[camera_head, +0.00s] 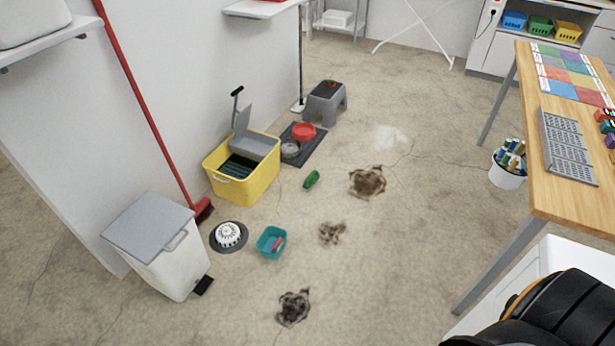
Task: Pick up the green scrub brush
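A small green object (311,179), which looks like the green scrub brush, lies on the concrete floor near the middle of the view. It lies to the right of the yellow bucket and left of a dark dirt patch, apart from both. It is small, so its bristles cannot be made out. Neither of my grippers shows in this view. A black part at the bottom right corner looks like part of my own body.
A yellow bucket (259,183), teal bin (264,250), white pedal bin (150,260) and red broom (160,120) stand at the left. Dirt patches (367,182) mark the floor. A wooden table (555,205) and white pot (506,179) stand at the right. The middle floor is open.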

